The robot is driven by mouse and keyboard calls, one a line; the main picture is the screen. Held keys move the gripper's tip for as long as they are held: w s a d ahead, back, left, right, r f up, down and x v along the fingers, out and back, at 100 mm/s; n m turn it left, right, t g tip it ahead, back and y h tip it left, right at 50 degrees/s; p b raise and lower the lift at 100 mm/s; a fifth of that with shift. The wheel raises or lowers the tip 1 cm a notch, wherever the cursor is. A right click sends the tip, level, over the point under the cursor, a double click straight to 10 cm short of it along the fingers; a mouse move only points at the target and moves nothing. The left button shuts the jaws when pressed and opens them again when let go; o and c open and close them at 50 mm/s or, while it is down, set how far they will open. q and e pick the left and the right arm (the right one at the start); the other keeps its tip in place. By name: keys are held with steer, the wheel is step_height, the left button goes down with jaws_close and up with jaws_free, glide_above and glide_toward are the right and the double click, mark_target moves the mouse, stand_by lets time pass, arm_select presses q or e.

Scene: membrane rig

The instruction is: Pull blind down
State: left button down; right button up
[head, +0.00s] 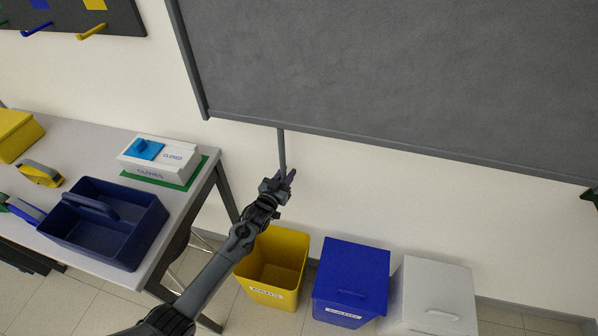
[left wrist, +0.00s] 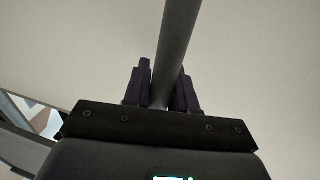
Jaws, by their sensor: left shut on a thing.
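The grey blind (head: 390,65) hangs on the wall, with a straight bar along its bottom edge. A thin grey pull rod (head: 282,148) hangs from that bottom bar near its left end. My left gripper (head: 286,178) is shut on the lower part of the rod, below the blind. In the left wrist view the rod (left wrist: 178,45) runs up between the two dark fingers (left wrist: 162,90). The rod's lower end is hidden by the gripper. My right gripper is not in view.
A table (head: 100,135) at left holds a dark blue tote (head: 150,225), a glove box (head: 165,158) and a yellow box (head: 15,135). Yellow (head: 270,270), blue (head: 350,275) and white (head: 435,290) bins stand below the blind. A hook board (head: 70,15) hangs upper left.

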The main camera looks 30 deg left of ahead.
arm_select(q)
steer(key=shift+s+f, duration=0.1)
steer(key=shift+f, duration=0.35)
steer(key=c, duration=1.3)
jaws_free()
steer(key=shift+o, duration=1.4)
steer(key=shift+r, duration=0.15)
